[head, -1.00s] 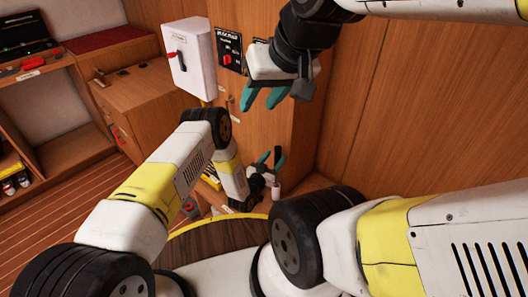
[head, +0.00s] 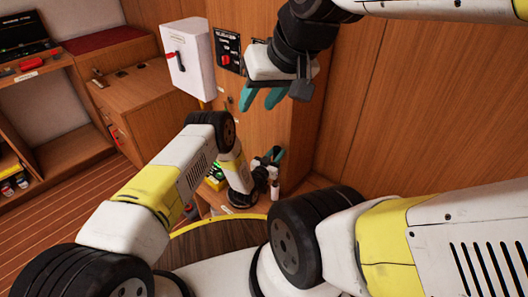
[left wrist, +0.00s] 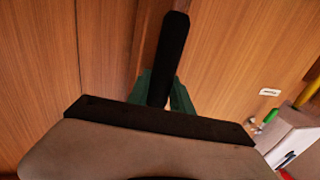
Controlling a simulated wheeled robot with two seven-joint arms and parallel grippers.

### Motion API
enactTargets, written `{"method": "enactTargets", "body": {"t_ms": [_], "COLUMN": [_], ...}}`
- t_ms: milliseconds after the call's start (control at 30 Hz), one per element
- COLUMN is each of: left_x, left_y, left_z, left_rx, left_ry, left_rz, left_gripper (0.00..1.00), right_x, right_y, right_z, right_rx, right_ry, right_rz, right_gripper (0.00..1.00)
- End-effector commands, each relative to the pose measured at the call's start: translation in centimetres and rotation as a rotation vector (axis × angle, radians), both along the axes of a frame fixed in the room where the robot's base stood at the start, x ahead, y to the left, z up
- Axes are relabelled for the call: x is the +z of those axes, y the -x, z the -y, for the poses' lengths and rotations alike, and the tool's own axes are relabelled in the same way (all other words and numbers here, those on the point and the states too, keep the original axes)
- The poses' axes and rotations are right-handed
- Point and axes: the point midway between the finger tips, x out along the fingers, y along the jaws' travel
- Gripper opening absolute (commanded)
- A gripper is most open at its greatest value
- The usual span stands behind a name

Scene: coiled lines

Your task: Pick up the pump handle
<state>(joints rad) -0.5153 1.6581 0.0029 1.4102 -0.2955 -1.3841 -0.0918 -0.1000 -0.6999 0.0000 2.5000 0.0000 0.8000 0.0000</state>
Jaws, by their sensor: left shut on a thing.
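The pump handle (left wrist: 172,45) is a black bar with a rounded end. In the left wrist view it stands upright, slightly tilted, between the teal fingers of my left gripper (left wrist: 163,95), which is shut on it. Its lower end is hidden behind the gripper's dark body. In the head view my left gripper (head: 270,157) is low by the wooden panel at the centre, and the handle is too small there to make out clearly. My right gripper (head: 263,98) hangs higher up before the panel, its teal fingers apart with nothing between them.
A white switch box (head: 188,58) with a red lever and a black panel (head: 229,50) with a red knob are on the wooden wall. A small white cylinder (head: 275,190) stands beside my left gripper. Wooden cabinets (head: 135,100) are at the left. Plank floor (head: 75,220) is clear.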

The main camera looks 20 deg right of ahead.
Motion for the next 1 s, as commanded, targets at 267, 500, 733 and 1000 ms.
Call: {"method": "enactTargets", "body": {"t_ms": [267,500,733,1000], "left_x": [0.4,3.1,7.5,12.0], "left_y": [0.0,0.1,0.1,0.2], "left_z": [-0.1,-0.3,-0.3,-0.5], "left_rx": [0.000,0.000,0.001,0.001], "left_ry": [0.001,0.002,0.002,0.002], "left_rz": [0.001,0.002,0.003,0.001], "left_gripper": [0.00,0.00,0.00,0.00], "right_x": [0.0,0.0,0.0,0.0], "right_y": [0.0,0.0,0.0,0.0], "right_z": [0.0,0.0,0.0,0.0], "right_rx": [0.000,0.000,0.000,0.000], "right_ry": [0.000,0.000,0.000,0.000], "right_rz": [0.000,0.000,0.000,0.000], "right_gripper": [0.40,0.40,0.40,0.40]}}
